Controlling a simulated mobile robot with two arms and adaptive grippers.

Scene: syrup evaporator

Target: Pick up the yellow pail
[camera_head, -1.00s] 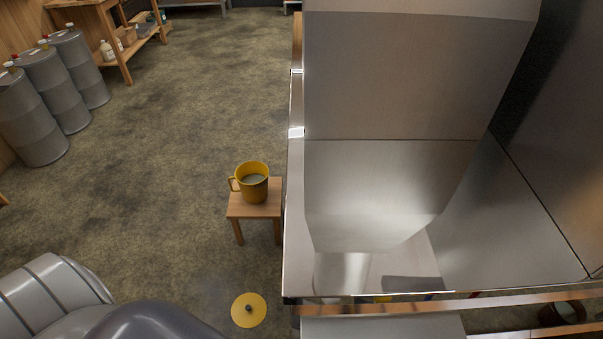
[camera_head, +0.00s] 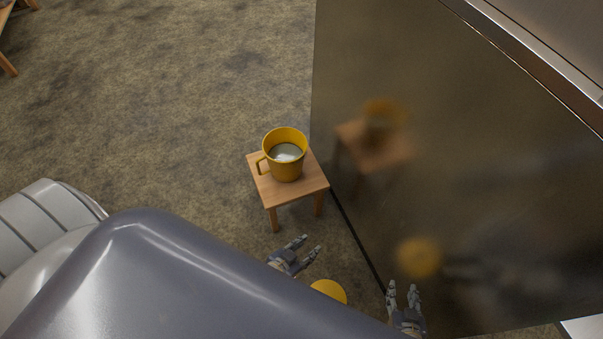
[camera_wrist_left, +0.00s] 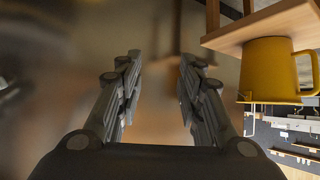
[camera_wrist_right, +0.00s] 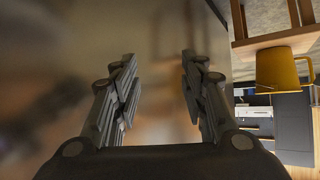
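The yellow pail (camera_head: 285,168) stands upright on a small wooden stool (camera_head: 312,187) in the head view, with its handle on the left side and greyish contents inside. It also shows at the right of the left wrist view (camera_wrist_left: 268,72) and of the right wrist view (camera_wrist_right: 277,70). My left gripper (camera_head: 312,245) is open and empty, nearer to me than the stool. My right gripper (camera_head: 403,285) is open and empty, farther right beside the metal panel. Neither gripper touches the pail.
A large reflective metal evaporator side (camera_head: 450,170) rises just right of the stool and mirrors the pail. A yellow round lid (camera_head: 330,290) lies on the floor, partly hidden by my body. The floor (camera_head: 180,100) left of the stool is clear.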

